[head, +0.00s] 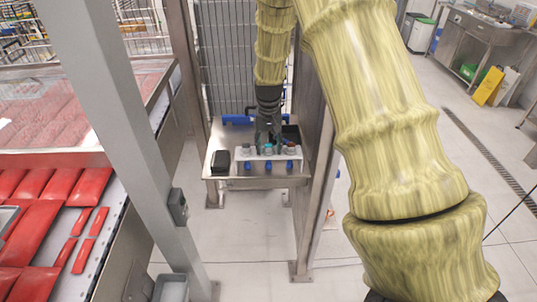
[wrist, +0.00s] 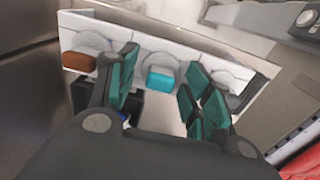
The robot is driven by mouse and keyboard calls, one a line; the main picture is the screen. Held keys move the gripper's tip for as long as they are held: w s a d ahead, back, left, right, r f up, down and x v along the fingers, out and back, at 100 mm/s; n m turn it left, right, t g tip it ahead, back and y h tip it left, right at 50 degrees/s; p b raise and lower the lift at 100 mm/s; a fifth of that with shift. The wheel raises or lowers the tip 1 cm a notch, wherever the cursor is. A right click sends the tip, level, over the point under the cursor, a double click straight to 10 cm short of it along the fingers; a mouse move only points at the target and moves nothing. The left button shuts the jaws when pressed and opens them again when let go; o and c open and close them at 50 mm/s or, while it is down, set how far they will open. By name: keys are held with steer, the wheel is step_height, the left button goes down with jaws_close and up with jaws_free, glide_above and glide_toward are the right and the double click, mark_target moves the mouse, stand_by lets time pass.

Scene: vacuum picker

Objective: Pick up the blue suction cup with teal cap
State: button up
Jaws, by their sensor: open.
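The blue suction cup with teal cap (head: 268,166) sits in the middle place of a white rack (head: 257,160) on a small metal table. Its teal cap (wrist: 160,79) shows in the wrist view, between my finger pads in the picture; its lower part is hidden there. My gripper (head: 268,136) points down over the rack, close above the middle cup. In the wrist view my gripper (wrist: 163,72) is open, with teal-padded fingers left and right of the cap. Nothing is visibly held. I cannot tell whether a pad touches the cap.
Similar blue cups stand left (head: 247,167) and right (head: 290,165) in the rack. The left one has a brown cap (wrist: 78,62) in the wrist view. A black object (head: 220,161) lies left of the rack. A metal post (head: 316,190) stands right of the table (head: 222,140).

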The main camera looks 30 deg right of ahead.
steer(key=c, duration=0.9)
steer(key=shift+r+b, duration=1.7)
steer(key=shift+r, duration=3.3)
